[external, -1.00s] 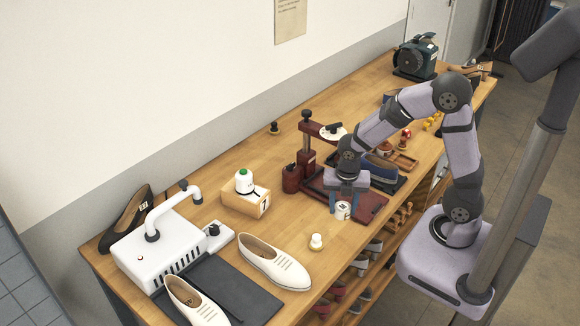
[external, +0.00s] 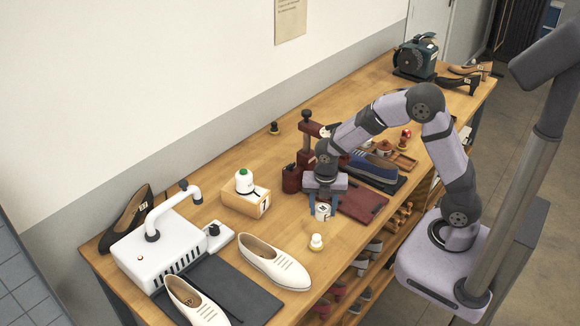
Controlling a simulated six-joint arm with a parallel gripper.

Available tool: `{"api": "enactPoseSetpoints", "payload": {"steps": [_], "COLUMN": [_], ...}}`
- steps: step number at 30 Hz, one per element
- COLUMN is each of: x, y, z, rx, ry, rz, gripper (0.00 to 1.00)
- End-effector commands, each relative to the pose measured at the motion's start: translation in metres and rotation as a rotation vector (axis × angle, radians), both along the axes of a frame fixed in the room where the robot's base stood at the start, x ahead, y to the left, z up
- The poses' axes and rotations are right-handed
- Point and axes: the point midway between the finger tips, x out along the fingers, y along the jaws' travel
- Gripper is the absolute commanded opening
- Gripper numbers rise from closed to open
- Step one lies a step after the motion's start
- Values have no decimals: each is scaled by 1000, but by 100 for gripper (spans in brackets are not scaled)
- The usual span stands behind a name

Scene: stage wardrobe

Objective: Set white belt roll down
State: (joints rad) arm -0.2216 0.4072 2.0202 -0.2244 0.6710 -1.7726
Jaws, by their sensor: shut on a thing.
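The white belt roll (external: 323,211), a small white cylinder with a dark mark on its side, is between the fingers of my gripper (external: 324,205). My gripper points down and is shut on the roll. The roll is over the bare wood of the workbench (external: 285,216), left of the dark red tray (external: 362,204). I cannot tell whether its underside touches the bench.
A white-topped wooden knob (external: 316,242) stands just in front of the roll. A white shoe (external: 274,262) lies to the front left. A wooden block with a white bottle (external: 244,182) stands left. A dark red press (external: 306,150) rises close behind my gripper.

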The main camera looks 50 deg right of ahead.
Motion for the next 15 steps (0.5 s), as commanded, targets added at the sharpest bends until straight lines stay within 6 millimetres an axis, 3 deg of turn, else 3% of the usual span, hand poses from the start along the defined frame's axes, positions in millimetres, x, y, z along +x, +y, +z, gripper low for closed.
{"api": "enactPoseSetpoints", "payload": {"steps": [1,6,15], "x": [17,59,92], "y": [4,15,23], "z": [1,17,53], "rx": [0,1,1], "ry": [-4,-4,-1], "rz": [4,34,103], "gripper": [13,13,13]}}
